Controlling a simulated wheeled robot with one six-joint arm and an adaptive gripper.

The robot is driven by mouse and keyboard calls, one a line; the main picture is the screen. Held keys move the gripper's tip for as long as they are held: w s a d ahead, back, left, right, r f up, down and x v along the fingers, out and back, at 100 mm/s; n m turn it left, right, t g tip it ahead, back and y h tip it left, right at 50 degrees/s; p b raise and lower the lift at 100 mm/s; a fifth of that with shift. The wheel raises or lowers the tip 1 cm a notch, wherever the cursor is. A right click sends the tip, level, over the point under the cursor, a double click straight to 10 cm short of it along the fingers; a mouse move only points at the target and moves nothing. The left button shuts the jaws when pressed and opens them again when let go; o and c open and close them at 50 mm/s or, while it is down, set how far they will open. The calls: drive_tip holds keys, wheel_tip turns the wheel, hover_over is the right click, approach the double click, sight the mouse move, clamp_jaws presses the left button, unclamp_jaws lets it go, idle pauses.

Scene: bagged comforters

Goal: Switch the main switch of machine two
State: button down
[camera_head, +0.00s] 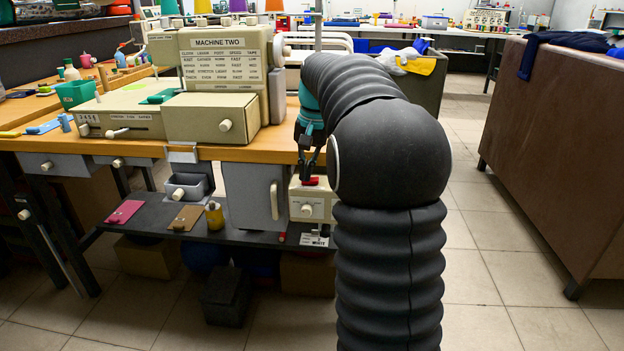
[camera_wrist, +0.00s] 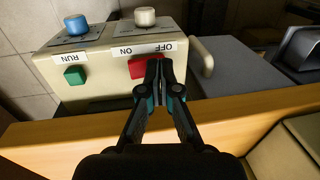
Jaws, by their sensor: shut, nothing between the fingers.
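Machine two (camera_head: 220,75), a beige sewing machine with a "MACHINE TWO" sign, stands on the wooden table. A cream switch box (camera_head: 314,203) sits below the table edge at its right, and it fills the top left of the wrist view (camera_wrist: 100,98). Its red switch (camera_wrist: 139,68) lies under an upside-down "ON / OFF" label (camera_wrist: 146,50); red also shows in the head view (camera_head: 309,182). My gripper (camera_wrist: 160,68) is shut and empty, its tips overlapping the right part of the red switch. I cannot tell whether they touch it. The switch's tilt is unclear.
A green button (camera_wrist: 75,75) under a "RUN" label, a blue knob (camera_wrist: 76,25) and a white knob (camera_wrist: 145,16) are on the box. A grey cabinet (camera_head: 250,193) stands beside it. The wooden table edge (camera_wrist: 60,138) runs close to my gripper. A brown counter (camera_head: 550,140) stands right.

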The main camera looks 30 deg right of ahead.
sight(316, 179)
drive_tip(key=shift+r, duration=0.1)
drive_tip(key=r+p, duration=0.4)
drive_tip(key=r, duration=0.1)
drive_tip(key=shift+s+d+p, duration=0.2)
drive_tip(key=shift+d+p, duration=0.05)
drive_tip(key=shift+p, duration=0.15)
drive_tip(key=shift+f, duration=0.1)
wheel_tip(316, 179, up, 12)
drive_tip(key=s+d, duration=0.1)
drive_tip(key=shift+d, duration=0.2)
idle(0.4)
drive_tip(key=shift+f, duration=0.1)
